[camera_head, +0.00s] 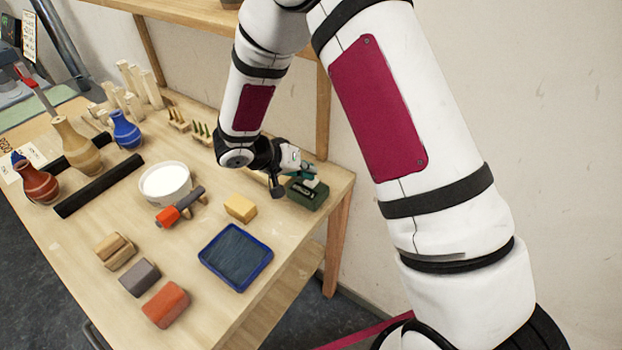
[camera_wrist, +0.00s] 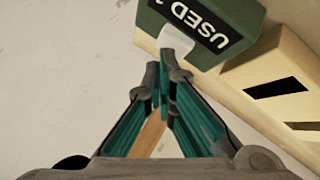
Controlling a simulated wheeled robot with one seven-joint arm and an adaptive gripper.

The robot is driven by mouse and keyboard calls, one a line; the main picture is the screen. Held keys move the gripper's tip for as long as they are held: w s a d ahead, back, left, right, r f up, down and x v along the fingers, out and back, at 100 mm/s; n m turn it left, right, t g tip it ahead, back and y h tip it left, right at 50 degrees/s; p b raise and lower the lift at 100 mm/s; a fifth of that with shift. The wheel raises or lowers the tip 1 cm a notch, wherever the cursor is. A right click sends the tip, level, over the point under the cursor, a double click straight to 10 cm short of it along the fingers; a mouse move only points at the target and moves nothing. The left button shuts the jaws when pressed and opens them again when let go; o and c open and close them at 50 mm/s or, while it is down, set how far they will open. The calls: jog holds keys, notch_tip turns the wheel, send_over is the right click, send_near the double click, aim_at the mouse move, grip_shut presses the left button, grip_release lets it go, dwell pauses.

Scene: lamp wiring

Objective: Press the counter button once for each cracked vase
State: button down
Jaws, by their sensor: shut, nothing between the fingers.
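Three vases stand at the left of the table around two black bars: a red-brown one (camera_head: 38,184), a tan one (camera_head: 76,146) and a blue one (camera_head: 126,130). All are upright; I cannot make out cracks at this size. A dark green box (camera_head: 306,194) sits at the table's right end. In the wrist view the green box (camera_wrist: 190,14) bears a black label reading "USED", partly cut off, and a white button-like piece (camera_wrist: 177,43). My gripper (camera_wrist: 163,75) is shut and empty, its tips close to the white piece; contact is unclear. It also shows over the box (camera_head: 300,168).
A white round bowl (camera_head: 165,184), an orange-and-grey tool (camera_head: 178,208), a yellow block (camera_head: 240,207) and a blue tray (camera_head: 235,258) lie mid-table. Several blocks (camera_head: 166,304) are at the front. A beige slotted box (camera_wrist: 270,90) adjoins the green one. A wall is behind.

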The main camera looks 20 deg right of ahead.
dwell(0.4)
jog(key=shift+r+p, duration=0.3)
jog(key=shift+r, duration=0.6)
notch_tip(320, 180, up, 5)
jog(key=shift+p, duration=0.8)
dwell(1.4)
